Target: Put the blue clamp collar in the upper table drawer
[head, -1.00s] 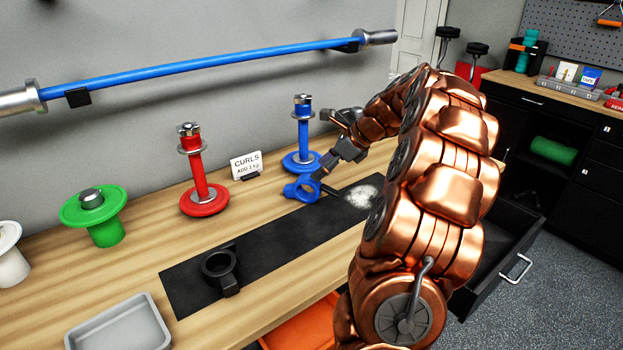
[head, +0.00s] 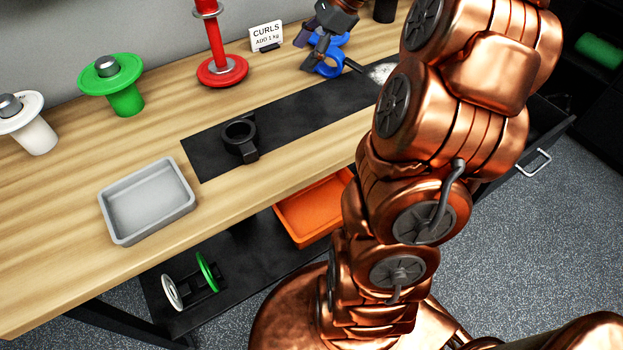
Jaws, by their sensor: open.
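A black clamp collar (head: 240,138) lies on the black mat (head: 290,118). A grey tray (head: 118,226) is near the table's front edge. Red (head: 222,70), green (head: 125,98) and white (head: 38,138) plate stands line the back. An orange bin (head: 310,222) sits below the tabletop.

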